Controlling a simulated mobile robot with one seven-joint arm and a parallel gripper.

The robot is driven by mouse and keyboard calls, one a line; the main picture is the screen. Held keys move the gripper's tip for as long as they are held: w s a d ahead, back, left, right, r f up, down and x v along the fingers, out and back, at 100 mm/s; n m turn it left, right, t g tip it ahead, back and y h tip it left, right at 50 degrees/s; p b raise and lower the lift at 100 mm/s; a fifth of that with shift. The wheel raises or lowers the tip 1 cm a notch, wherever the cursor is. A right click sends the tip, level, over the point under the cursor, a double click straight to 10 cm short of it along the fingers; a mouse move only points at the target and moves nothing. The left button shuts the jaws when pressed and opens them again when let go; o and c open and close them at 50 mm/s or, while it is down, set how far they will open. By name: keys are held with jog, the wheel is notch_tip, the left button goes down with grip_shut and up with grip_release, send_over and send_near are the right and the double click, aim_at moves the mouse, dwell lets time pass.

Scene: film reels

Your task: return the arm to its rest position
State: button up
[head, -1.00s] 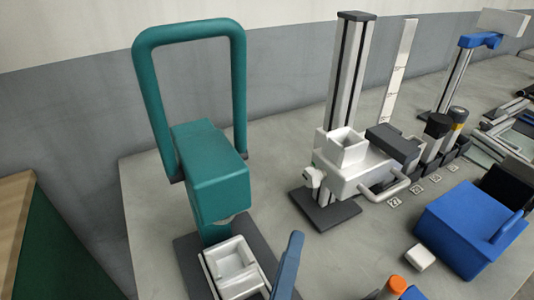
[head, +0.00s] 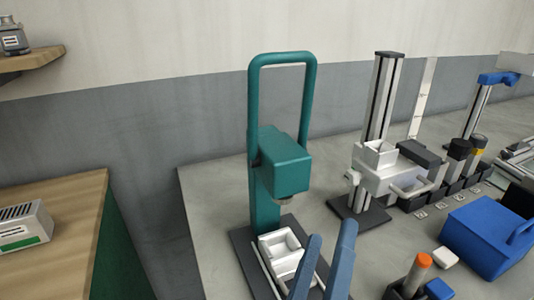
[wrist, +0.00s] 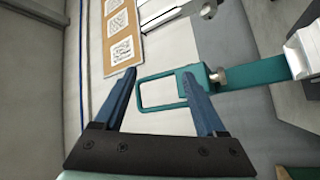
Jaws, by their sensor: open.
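My gripper (head: 328,250) has two blue fingers and rises from the bottom edge of the head view, in front of the teal press. In the wrist view my gripper (wrist: 160,92) shows its dark base and two blue fingers spread wide apart, with nothing between them. The teal press (head: 283,158) has a tall loop handle and stands on a dark base plate on the grey bench (head: 205,215). The press also shows beyond the fingers in the wrist view (wrist: 248,76). The rest of my arm is out of the head view.
A white-and-grey column stand (head: 378,105) is right of the press. A blue box (head: 485,240), an orange-topped holder (head: 412,272) and a small white block (head: 445,257) are at lower right. A wooden-topped cabinet (head: 60,220) stands at left, beyond a gap from the bench.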

jog(key=s+a+r+m+t+y+p, duration=0.1)
jog(key=r+p, duration=0.4)
jog(key=r, duration=0.9)
jog(key=a+r+m+t+y+p, duration=0.3)
jog(key=r+t+y+p, duration=0.1)
jog(key=r, duration=1.1)
jog(key=s+a+r+m+t+y+p, duration=0.1)
jog(key=r+p, duration=0.5)
jog(key=r, duration=0.9)
jog(key=shift+s+a+r+m+t+y, duration=0.2)
jog(key=shift+s+a+m+t+y, duration=0.1)
jog(key=shift+a+m+t+y, duration=0.65)
jog(key=shift+a, duration=0.1)
